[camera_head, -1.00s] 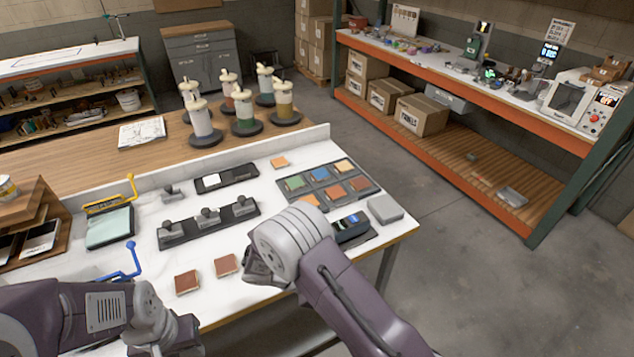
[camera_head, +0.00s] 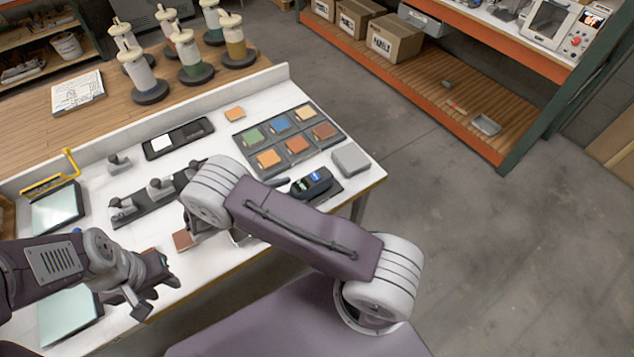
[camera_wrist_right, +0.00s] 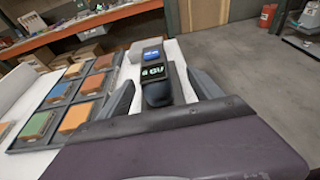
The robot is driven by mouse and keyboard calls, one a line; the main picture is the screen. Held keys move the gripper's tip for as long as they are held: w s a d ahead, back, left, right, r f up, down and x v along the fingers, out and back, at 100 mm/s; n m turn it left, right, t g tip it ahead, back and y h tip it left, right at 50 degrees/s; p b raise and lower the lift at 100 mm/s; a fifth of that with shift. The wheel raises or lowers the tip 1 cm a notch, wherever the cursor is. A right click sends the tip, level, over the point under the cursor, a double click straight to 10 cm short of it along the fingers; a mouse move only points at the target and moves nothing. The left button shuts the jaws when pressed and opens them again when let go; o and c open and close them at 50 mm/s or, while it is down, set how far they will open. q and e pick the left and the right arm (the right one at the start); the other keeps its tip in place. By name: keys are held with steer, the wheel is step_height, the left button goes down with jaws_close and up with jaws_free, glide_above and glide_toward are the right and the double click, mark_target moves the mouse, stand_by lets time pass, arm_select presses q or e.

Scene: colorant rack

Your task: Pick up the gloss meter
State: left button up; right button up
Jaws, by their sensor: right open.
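The gloss meter (camera_head: 314,182) is a dark handheld device with a blue-lit screen. It lies on a dark mat near the right front edge of the white table in the head view. In the right wrist view the meter (camera_wrist_right: 154,72) shows a lit display and lies ahead, between the finger lines. My right gripper (camera_wrist_right: 163,92) is open and empty, its two fingers apart on either side of the meter's near end. In the head view my right arm hides most of that gripper. My left gripper (camera_head: 152,290) is over the table's front left; its jaw opening is unclear.
A tray of colored tiles (camera_head: 283,163) lies behind the meter. A grey box (camera_head: 350,160) stands close on its right. A black rack (camera_head: 140,208) with grey blocks and a brown tile (camera_head: 183,240) are left of my right arm. Bottles (camera_head: 140,75) stand on the wooden bench behind.

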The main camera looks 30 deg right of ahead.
mark_target(312, 184)
steer(key=shift+w+d, duration=0.15)
steer(key=shift+d, duration=0.05)
steer(key=shift+w+d+f+p, duration=0.2)
steer(key=shift+d+p, duration=0.25)
steer(key=shift+d, duration=0.05)
steer(key=shift+w+d+f+p, duration=0.15)
steer(key=shift+d+f+p, duration=0.05)
steer(key=shift+d+p, duration=0.25)
steer(key=shift+d+f, duration=0.2)
steer(key=shift+d, duration=0.45)
steer(key=p+x, duration=0.2)
steer(key=x, duration=0.2)
steer(key=shift+w, duration=0.1)
steer(key=shift+w+d+f, duration=0.15)
steer(key=shift+d+f, duration=0.1)
steer(key=shift+d, duration=0.05)
steer(key=c, duration=0.9)
arm_select(q)
steer(key=r, duration=0.3)
steer(key=shift+w+a+r, duration=0.3)
steer(key=shift+r, duration=0.1)
arm_select(e)
jaws_close()
